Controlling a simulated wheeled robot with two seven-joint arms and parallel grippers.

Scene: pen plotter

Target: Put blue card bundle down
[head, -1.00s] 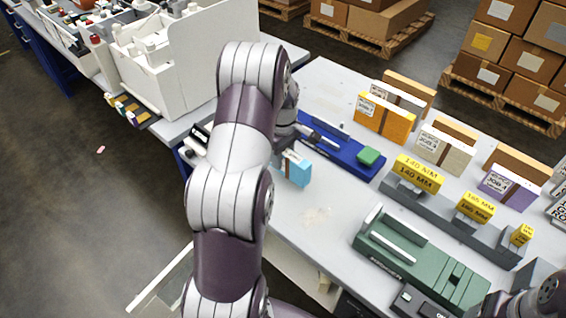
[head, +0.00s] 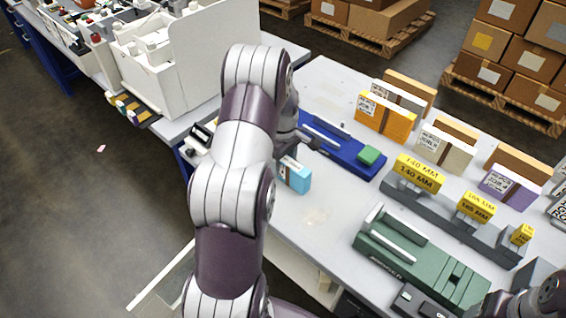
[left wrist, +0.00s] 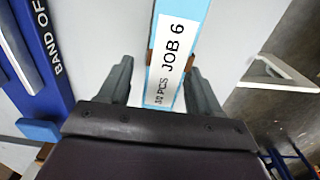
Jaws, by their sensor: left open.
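The blue card bundle (head: 298,176) stands on the light grey table near its front left edge, beside the blue banding machine. It has a white label and a brown band. In the left wrist view the bundle (left wrist: 184,25) shows its "JOB 6" label between the two fingers. My left gripper (left wrist: 162,85) is open, with a finger on either side of the bundle and gaps beside it. In the head view my left arm hides part of the gripper. Part of my right arm shows at the lower right corner; its fingers are not in view.
The blue banding machine (head: 340,148) with a green block lies just behind the bundle. A green machine (head: 420,258) is to the right, and a grey rack (head: 450,212) with yellow "MM" signs is behind it. Orange, beige and purple bundles stand farther back. Bare table lies right of the bundle.

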